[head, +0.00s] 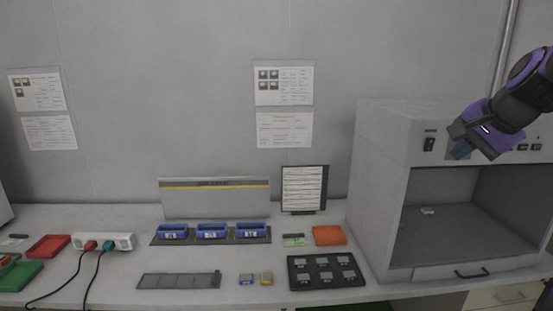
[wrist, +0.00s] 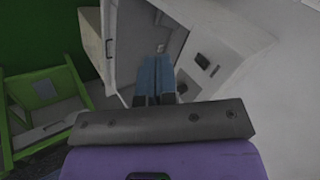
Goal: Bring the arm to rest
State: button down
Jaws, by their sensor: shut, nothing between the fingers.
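My gripper (head: 461,149) is at the upper right of the head view, in front of the upper panel of a grey box-shaped chamber (head: 382,190). In the wrist view my gripper's blue fingers (wrist: 155,80) lie side by side, shut and empty. The chamber also shows in the wrist view (wrist: 225,50), beyond the fingers. My purple and black arm reaches in from the right edge of the head view.
The bench (head: 120,215) carries three blue bins (head: 211,231), a black tray (head: 327,272) of several small parts, an orange tray (head: 329,236) and a power strip (head: 103,241) with cables. The chamber front is open. A green frame (wrist: 45,95) stands left in the wrist view.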

jog(key=s+a+f+n, duration=0.1)
jog(key=s+a+n, duration=0.1)
jog(key=s+n, duration=0.2)
jog(key=s+a+f+n+g, duration=0.1)
jog(key=s+a+n, duration=0.2)
jog(key=s, duration=0.6)
jog(key=s+a+f+n+g+h, duration=0.1)
jog(key=s+a+n, duration=0.1)
jog(key=s+n, duration=0.3)
jog(key=shift+s+a, duration=0.2)
jog(key=shift+s, duration=0.85)
jog(key=shift+d, duration=0.1)
